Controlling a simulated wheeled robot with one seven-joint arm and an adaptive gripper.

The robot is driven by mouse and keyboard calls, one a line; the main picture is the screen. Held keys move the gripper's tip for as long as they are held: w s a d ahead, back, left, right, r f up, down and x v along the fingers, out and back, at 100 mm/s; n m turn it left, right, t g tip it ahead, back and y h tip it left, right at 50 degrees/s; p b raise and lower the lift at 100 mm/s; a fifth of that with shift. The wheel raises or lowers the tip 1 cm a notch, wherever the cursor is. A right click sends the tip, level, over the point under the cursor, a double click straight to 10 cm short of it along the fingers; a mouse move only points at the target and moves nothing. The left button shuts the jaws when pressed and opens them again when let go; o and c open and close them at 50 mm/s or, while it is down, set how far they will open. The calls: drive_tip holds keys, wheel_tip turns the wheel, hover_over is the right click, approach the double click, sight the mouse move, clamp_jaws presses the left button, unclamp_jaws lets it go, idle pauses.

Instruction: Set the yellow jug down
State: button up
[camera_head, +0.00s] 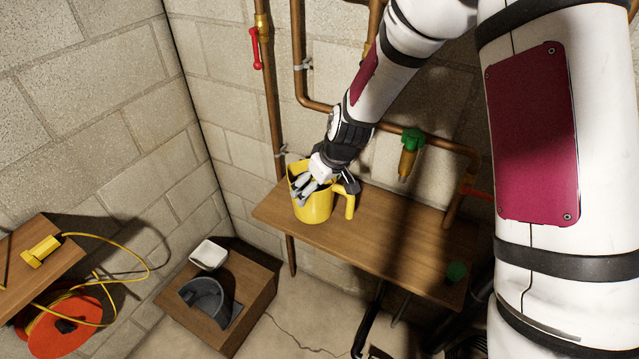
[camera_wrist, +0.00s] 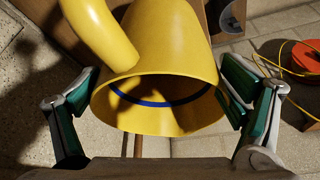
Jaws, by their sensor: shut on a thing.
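The yellow jug (camera_head: 314,207) is at the left end of the wooden shelf (camera_head: 385,238) in the head view, roughly upright with its handle on the right. I cannot tell whether its base touches the shelf. My gripper (camera_head: 308,188) reaches down to the jug's open top from above and is shut on it. In the wrist view the jug (camera_wrist: 165,50) lies between the two green-padded fingers of my gripper (camera_wrist: 158,92). A blue ring shows inside its mouth, and the handle is at upper left. The jug's far end is partly out of view.
Copper pipes (camera_head: 272,100) with a red lever (camera_head: 255,48) and a green-topped valve (camera_head: 412,141) run along the wall behind.

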drive_tip(key=shift+w+d+f+p, duration=0.15)
drive_tip(key=shift+w+f+p, duration=0.1)
drive_tip(key=shift+w+f, duration=0.85)
drive_tip(key=shift+w+d+f+p, duration=0.2)
drive_tip(key=shift+w+f, duration=0.65)
drive_tip(key=shift+w, duration=0.45)
drive_tip(key=shift+f, duration=0.15)
drive_tip(key=o, duration=1.1)
